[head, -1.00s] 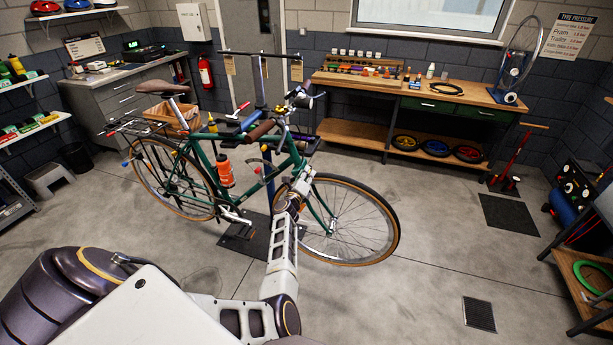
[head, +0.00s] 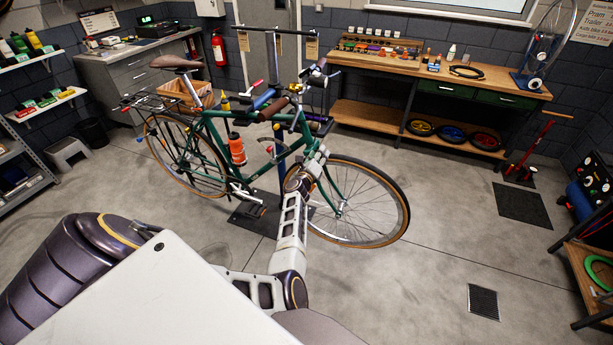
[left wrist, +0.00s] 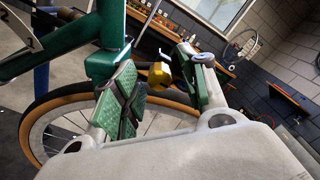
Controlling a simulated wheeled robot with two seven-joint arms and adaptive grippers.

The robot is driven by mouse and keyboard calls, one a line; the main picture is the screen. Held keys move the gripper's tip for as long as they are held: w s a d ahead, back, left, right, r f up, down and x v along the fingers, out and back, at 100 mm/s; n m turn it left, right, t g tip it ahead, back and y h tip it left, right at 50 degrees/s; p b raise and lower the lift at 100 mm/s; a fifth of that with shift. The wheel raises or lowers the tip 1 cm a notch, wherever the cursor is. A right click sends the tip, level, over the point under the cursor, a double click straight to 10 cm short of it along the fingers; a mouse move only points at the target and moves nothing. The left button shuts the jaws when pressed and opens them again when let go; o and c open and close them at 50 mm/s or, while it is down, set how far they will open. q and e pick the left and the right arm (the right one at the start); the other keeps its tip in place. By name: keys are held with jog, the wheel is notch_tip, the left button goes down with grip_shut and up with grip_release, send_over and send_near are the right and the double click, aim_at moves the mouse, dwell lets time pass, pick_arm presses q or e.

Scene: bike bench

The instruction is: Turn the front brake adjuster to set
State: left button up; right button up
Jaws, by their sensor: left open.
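The green bicycle (head: 205,127) stands upright in the middle of the floor, held by a stand. In the left wrist view a small gold-yellow knob (left wrist: 159,75), which looks like the front brake adjuster, shows between the two fingers of my left gripper (left wrist: 155,70). The fingers have green pads and are apart. I see a gap on the knob's right side; whether the left finger touches it, I cannot tell. In the head view my left gripper (head: 317,155) is small, at the front of the bicycle below the handlebar. The knob is too small to make out there. My right gripper is not in view.
The front wheel (head: 408,205) is close below my left gripper. The green frame tube (left wrist: 65,40) passes near the left finger. A workbench (head: 480,78) with small parts stands behind the bicycle. The floor to the right is mostly clear.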

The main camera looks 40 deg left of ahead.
pick_arm(q)
jog(key=s+d+n+b, duration=0.1)
jog(key=s+n+b, duration=0.5)
jog(key=n, duration=0.7)
jog(key=s+d+n+b, duration=0.2)
jog(key=s+n+b, duration=0.5)
jog(key=n, duration=0.6)
jog(key=shift+s+n+b, duration=0.25)
jog(key=shift+n+b, duration=0.05)
jog(key=shift+b, duration=0.15)
dwell(3.2)
